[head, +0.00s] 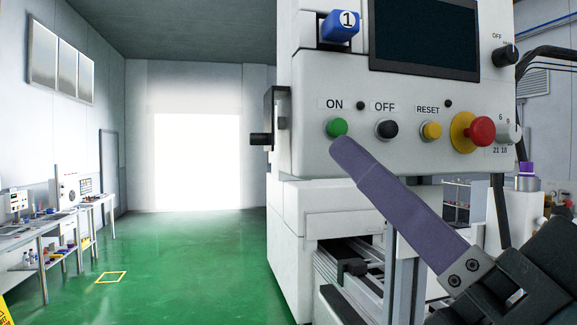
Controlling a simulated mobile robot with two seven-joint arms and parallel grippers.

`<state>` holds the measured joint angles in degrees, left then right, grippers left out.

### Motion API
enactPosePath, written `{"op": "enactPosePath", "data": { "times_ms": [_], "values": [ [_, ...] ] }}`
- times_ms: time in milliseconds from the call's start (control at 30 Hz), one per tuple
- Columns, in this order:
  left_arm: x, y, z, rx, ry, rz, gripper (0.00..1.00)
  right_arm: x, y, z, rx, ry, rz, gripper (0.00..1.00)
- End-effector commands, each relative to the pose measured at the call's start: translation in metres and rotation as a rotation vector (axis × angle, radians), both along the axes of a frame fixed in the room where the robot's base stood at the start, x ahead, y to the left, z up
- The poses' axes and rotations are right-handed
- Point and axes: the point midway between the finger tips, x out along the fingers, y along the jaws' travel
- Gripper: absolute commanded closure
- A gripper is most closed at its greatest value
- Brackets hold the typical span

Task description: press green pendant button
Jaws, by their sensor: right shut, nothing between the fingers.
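The green button (337,127) sits under the ON label at the left of the white control panel (310,150). To its right are a black OFF button (387,129), a yellow RESET button (431,131) and a red emergency knob (481,131) on a yellow base. My right gripper (343,146) comes in from the lower right, its purple-grey fingers shut and empty. Its tip shows just below the green button and covers none of it. I cannot tell how far the tip is from the panel. My left gripper is not in view.
A dark screen (424,35) and a blue switch (340,26) marked 1 are above the buttons. A black handle (263,138) sticks out at the panel's left side. Workbenches (60,225) line the left wall. The green floor (190,260) between is clear.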

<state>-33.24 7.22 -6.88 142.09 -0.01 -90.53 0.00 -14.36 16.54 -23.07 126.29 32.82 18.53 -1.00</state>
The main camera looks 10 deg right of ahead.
Motion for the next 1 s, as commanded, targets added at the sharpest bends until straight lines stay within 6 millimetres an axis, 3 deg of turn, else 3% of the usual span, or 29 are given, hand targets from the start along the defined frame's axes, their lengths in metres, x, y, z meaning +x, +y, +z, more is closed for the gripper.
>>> {"op": "enactPosePath", "data": {
  "times_ms": [233, 667, 867, 1000],
  "values": [
    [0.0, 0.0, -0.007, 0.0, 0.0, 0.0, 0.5, -0.011, -0.029, 0.022, 0.179, -0.154, -0.053, 1.0],
    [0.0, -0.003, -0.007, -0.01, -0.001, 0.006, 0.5, -0.012, -0.033, 0.025, 0.2, -0.172, -0.062, 1.0],
    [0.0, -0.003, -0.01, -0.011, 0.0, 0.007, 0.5, 0.0, -0.032, 0.024, 0.201, -0.175, -0.062, 1.0],
    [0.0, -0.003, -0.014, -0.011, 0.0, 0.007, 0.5, 0.019, -0.03, 0.025, 0.2, -0.176, -0.062, 1.0]
  ]
}}
